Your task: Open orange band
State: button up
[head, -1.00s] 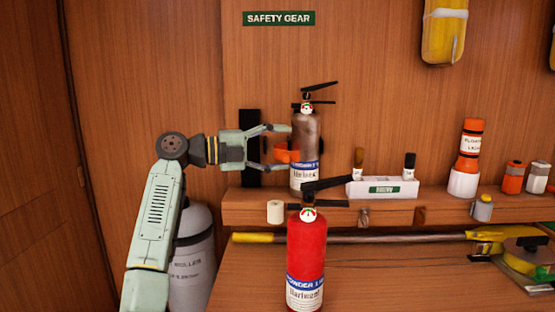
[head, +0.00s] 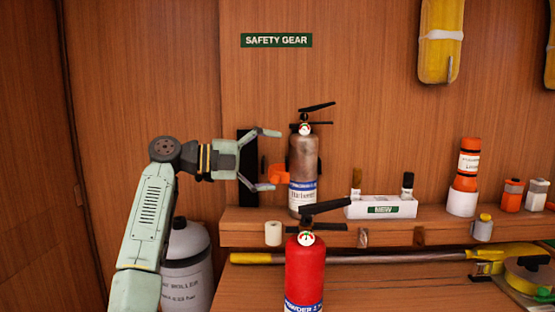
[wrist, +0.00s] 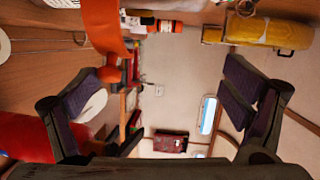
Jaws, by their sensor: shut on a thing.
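The orange band (head: 278,174) shows as a short piece at the left side of the weathered grey fire extinguisher (head: 303,166), which stands upright on the shelf. In the wrist view an orange strip (wrist: 104,28) is close to the camera at the upper left, beyond the fingers. My gripper (head: 268,160) is left of the extinguisher. Its two fingers are spread wide, one above and one below the band's height in the head view. In the wrist view nothing shows between the fingertips (wrist: 165,92). I cannot tell whether the band's fastening is undone.
A red extinguisher (head: 305,272) stands in front. A white box (head: 381,207), an orange-and-white float light (head: 465,178) and small canisters are on the shelf (head: 447,231) to the right. A white roll (head: 273,233) is below my gripper. A dark upright plate (head: 248,168) is on the wall.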

jog(key=shift+s+a+r, duration=0.2)
jog(key=shift+a+r, duration=0.05)
jog(key=shift+r, duration=0.35)
jog(key=shift+s+a+r, duration=0.2)
jog(key=shift+r, duration=0.35)
jog(key=shift+s+a+r+p, duration=0.25)
jog(key=shift+s+a+p, duration=0.25)
jog(key=shift+a, duration=0.2)
jog(key=c, duration=0.8)
jog(key=shift+a+f+p, duration=0.2)
jog(key=shift+a, duration=1.25)
jog(key=shift+a+f+p, duration=0.25)
jog(key=shift+a, duration=1.25)
jog(key=shift+a+f+p, duration=0.2)
jog(key=shift+a, duration=1.25)
jog(key=shift+c, duration=0.3)
